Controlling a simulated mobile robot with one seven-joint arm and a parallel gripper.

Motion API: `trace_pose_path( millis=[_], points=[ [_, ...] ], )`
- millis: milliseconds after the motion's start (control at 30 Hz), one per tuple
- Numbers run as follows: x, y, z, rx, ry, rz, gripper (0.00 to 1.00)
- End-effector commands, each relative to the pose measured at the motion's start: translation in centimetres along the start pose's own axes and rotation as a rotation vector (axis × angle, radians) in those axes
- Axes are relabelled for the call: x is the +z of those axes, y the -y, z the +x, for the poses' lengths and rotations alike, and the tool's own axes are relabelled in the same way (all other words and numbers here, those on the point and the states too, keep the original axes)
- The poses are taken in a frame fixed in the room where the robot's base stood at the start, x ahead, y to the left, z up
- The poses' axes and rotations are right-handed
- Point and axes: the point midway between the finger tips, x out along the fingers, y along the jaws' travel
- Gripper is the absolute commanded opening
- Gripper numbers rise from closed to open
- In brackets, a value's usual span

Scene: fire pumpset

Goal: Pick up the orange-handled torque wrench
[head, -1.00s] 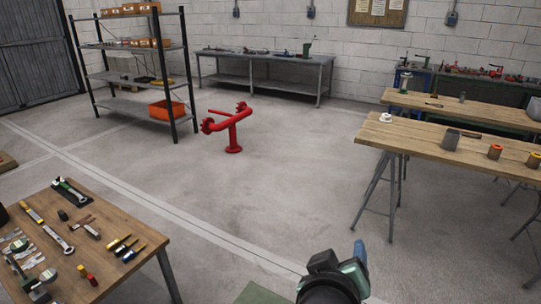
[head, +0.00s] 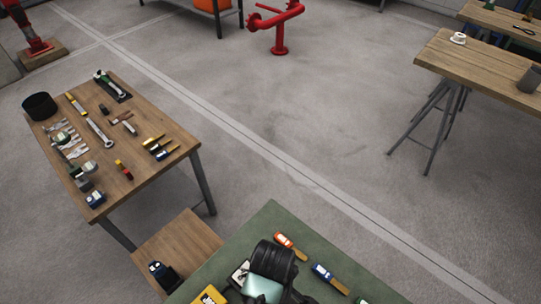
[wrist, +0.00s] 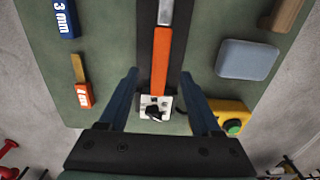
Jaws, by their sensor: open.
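The orange-handled torque wrench (wrist: 161,60) lies along a dark strip on a green tabletop in the wrist view. Its metal shaft runs off the top edge, so its far end is out of frame. My gripper (wrist: 159,74) is open, with one blue finger on each side of the orange handle in the picture. I see no contact, and cannot tell how far the fingers are above the handle. In the head view my wrist covers part of the green table (head: 275,215), and I cannot make out the wrench there.
Around the wrench lie a white plate with a black knob (wrist: 156,107), a yellow box with a green button (wrist: 230,118), an orange-tagged piece (wrist: 82,92), a blue "3 mm" piece (wrist: 66,18) and a grey-blue block (wrist: 247,60). A wooden tool table (head: 150,115) stands at left.

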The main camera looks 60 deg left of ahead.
Motion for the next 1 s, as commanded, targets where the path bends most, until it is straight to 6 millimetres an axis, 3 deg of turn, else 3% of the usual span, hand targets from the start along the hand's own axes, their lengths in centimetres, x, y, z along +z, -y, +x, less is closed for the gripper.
trace_pose_path(
  millis=[400, 700, 1000],
  points=[
    [-0.4, 0.1, 4.8, 0.0, 0.0, 0.002, 0.65],
    [-0.4, 0.1, 5.3, 0.002, -0.001, 0.003, 0.65],
    [-0.4, 0.1, 5.3, 0.002, -0.001, 0.002, 0.13]
  ],
)
